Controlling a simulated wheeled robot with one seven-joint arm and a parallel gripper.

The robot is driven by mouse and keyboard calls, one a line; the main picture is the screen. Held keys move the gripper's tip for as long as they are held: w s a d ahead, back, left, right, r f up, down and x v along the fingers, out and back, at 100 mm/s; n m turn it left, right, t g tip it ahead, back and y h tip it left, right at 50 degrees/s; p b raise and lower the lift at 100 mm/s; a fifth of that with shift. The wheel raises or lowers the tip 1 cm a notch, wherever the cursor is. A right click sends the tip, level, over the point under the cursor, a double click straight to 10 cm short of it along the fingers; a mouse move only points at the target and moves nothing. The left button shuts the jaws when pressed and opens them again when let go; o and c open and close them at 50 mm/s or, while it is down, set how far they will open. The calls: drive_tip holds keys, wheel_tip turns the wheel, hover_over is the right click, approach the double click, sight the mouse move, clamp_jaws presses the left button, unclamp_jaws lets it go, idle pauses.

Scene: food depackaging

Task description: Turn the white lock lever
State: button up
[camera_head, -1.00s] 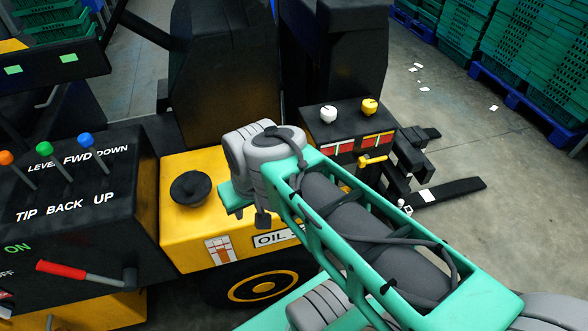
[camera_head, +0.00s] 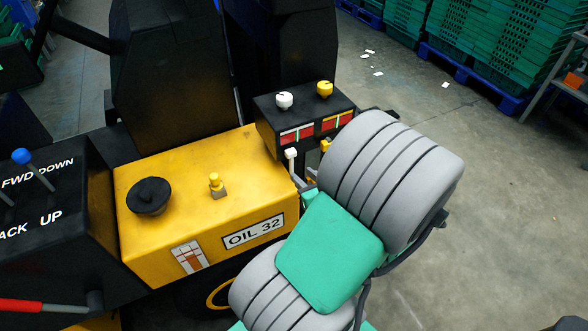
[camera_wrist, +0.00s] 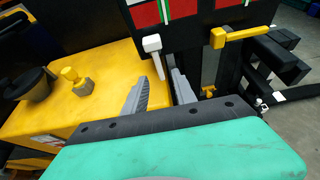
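The white lock lever (camera_head: 291,154) is on the front of the black control box, below the left red gauge. In the wrist view the white lever (camera_wrist: 152,43) has a white head on top and a thin stem hanging down, nearly upright. My gripper (camera_wrist: 160,77) is open, with one grey finger to each side of the stem's lower end in the picture. I cannot tell whether the fingers reach around the stem or stop short of it. In the head view my arm hides most of my gripper.
A yellow lever (camera_wrist: 240,36) sticks out just right of the white one. The black box (camera_head: 268,128) carries a white knob (camera_head: 284,100) and a yellow knob (camera_head: 325,89). The yellow housing (camera_head: 180,165) lies left, with a yellow valve (camera_head: 216,184) and a black cap (camera_head: 149,195).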

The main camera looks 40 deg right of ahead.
sight(292, 167)
drive_tip(key=x, duration=0.6)
drive_tip(key=shift+w+f, duration=0.15)
drive_tip(key=shift+w, duration=0.15)
clamp_jaws()
